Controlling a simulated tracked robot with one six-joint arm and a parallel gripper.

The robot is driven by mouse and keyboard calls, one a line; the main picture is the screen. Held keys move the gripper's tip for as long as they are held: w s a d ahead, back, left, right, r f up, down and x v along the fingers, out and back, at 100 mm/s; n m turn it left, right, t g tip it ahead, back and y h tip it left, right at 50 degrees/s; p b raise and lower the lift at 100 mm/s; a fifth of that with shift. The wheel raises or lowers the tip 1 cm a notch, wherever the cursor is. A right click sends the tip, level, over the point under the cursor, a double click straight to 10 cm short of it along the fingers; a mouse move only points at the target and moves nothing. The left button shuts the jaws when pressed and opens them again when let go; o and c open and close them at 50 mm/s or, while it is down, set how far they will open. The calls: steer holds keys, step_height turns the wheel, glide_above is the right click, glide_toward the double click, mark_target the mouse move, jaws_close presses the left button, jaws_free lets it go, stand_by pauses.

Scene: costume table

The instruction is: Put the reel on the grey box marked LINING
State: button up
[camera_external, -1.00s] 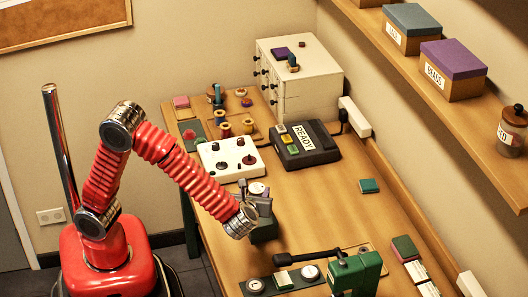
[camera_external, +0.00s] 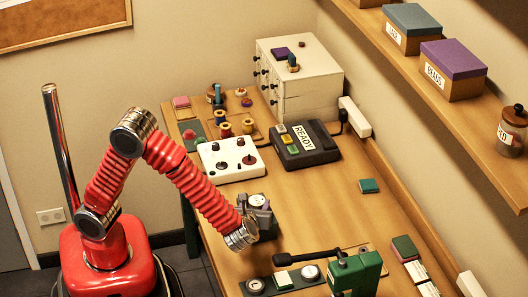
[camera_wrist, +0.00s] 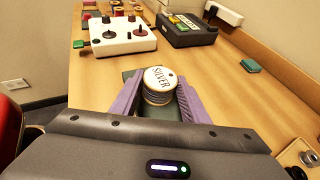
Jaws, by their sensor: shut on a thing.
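The reel (camera_wrist: 158,84) has a white top marked SILVER and grey windings. It stands upright between the two purple fingers of my gripper (camera_wrist: 160,95) in the wrist view. My gripper is shut on it. In the external view, my gripper (camera_external: 260,214) is over the left part of the table, with the reel's pale top (camera_external: 258,200) showing. A dark green surface (camera_wrist: 131,75) shows behind and below the reel; I cannot tell what it is or whether the reel touches it. I see no grey box marked LINING in either view.
A white control box (camera_external: 231,160) and a black device marked READY (camera_external: 306,146) stand beyond my gripper. A green machine with a black arm (camera_external: 356,272) stands in front. The middle of the table is clear around a small teal block (camera_external: 369,186). Labelled boxes stand on the shelf.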

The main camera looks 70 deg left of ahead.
steer(key=o, duration=1.1)
steer(key=v, duration=1.2)
steer(key=shift+r, duration=0.15)
